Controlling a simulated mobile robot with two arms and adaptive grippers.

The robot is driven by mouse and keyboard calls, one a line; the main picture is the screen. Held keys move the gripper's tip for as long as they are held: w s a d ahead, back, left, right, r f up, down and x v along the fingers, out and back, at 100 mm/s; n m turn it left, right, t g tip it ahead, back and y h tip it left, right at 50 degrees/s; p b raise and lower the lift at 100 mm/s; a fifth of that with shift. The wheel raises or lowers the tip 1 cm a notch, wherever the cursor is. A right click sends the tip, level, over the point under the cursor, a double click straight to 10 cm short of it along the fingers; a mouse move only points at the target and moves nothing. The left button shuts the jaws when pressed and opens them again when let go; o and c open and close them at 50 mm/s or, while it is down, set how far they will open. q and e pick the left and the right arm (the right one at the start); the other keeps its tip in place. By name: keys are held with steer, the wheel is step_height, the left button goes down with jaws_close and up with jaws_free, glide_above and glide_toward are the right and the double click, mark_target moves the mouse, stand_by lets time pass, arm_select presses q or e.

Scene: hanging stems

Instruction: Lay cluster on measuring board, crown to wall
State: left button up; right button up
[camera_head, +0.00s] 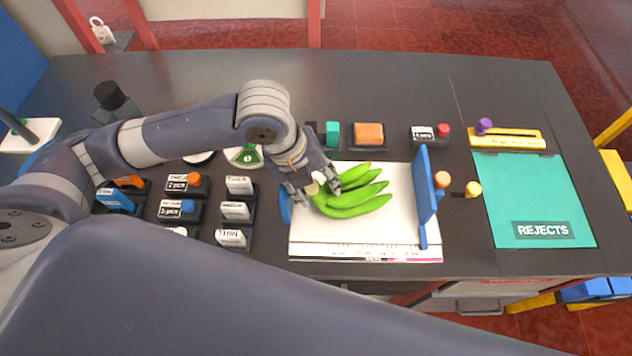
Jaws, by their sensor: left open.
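A green banana cluster (352,198) lies on the white measuring board (400,222). Its fingers point right and its crown end is at the left, partly hidden by my left gripper. A blue upright wall (426,190) stands at the board's right side, apart from the banana tips. A blue piece (286,206) shows at the board's left edge, mostly behind the gripper. My left gripper (316,192) is open at the crown end of the cluster; I cannot tell whether it touches. My right gripper is not in view.
A teal REJECTS mat (535,195) lies bare at the right. Labelled blocks (184,184) in dark holders stand left of the board. An orange block (369,134) and a small label stand (430,134) are behind it. The table's back strip is clear.

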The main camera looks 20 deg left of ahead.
arm_select(q)
steer(key=shift+s+a+f, duration=0.15)
steer(key=shift+a+f, duration=0.05)
steer(key=shift+r, duration=0.15)
steer(key=v, duration=1.2)
